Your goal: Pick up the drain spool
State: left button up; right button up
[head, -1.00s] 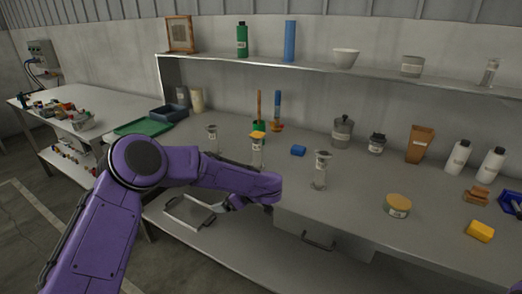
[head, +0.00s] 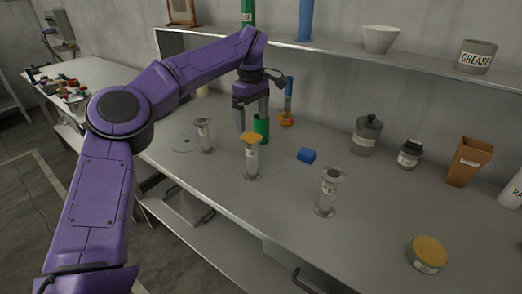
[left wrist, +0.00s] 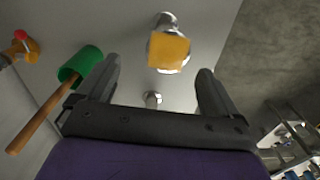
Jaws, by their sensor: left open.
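Three grey flanged spools stand upright on the bench: a left one (head: 204,136), a middle one (head: 251,160) with a yellow-orange piece on top, and a right one (head: 327,194) whose label seems to read VENT. I cannot read the other two labels, so I cannot tell which is the drain spool. My left gripper (head: 251,118) is open and empty, pointing down above and behind the middle spool. In the left wrist view, the yellow-topped spool (left wrist: 168,52) lies just beyond the open fingers (left wrist: 158,75), and another spool (left wrist: 153,99) shows between them. My right gripper is not in view.
A green mallet head (head: 262,128) stands close behind the left gripper; the mallet's wooden handle (left wrist: 35,123) shows in the wrist view. A shelf (head: 340,60) runs behind.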

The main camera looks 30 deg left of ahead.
aim_at(251, 137)
pick_arm(q)
jog(key=f, duration=0.2)
jog(key=s+f, duration=0.1)
jog(key=f, duration=0.1)
jog(key=shift+s, duration=0.2)
jog(key=f, duration=0.5)
jog(key=shift+w+d+f, duration=0.15)
jog(key=shift+w, duration=0.1)
jog(key=shift+s+f, duration=0.1)
jog(key=shift+f, duration=0.1)
jog(key=c, duration=1.2)
jog(key=shift+r, duration=0.15)
